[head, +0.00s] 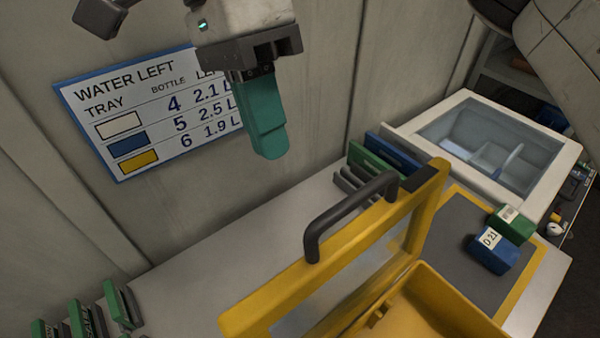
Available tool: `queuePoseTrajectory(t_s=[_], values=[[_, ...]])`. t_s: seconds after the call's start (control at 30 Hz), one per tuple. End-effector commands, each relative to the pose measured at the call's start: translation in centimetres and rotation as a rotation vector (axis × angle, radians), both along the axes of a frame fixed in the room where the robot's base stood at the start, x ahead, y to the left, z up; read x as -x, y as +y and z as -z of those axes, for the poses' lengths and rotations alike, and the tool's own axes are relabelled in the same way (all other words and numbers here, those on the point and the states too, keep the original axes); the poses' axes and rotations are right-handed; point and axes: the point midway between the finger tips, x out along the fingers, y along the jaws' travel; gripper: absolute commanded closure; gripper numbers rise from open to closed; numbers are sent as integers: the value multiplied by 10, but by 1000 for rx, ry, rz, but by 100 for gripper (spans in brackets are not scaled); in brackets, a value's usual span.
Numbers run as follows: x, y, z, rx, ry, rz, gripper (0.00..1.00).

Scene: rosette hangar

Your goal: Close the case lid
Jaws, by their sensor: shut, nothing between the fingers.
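The yellow case (455,302) stands open on the light worktop at the lower right. Its lid (281,287) is raised, with a yellow frame, a clear-looking panel and a dark grey handle (347,208) on its upper edge. The lower part of the case is cut off by the picture's bottom edge. My gripper (268,152), with green fingers, hangs above and behind the lid, up and left of the handle. It is shut, empty and apart from the lid.
A white box with a clear top (490,140) stands at the back right. Green (513,224) and blue (492,254) blocks lie on a grey, yellow-edged mat (455,243). Several green-ended pieces (118,303) stand at the lower left. A sign (140,112) hangs on the wall.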

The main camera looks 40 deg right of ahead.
Motion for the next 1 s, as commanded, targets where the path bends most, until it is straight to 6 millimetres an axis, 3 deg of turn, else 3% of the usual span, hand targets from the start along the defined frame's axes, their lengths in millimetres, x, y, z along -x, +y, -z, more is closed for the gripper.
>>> queuePoseTrajectory(t_s=[0.17,0.3,0.5,1.0], values=[[13,0,31,-2,3,-2,100],[34,-1,29,-1,0,-2,100],[49,0,31,0,0,-1,100],[53,0,32,0,-11,-1,100]])
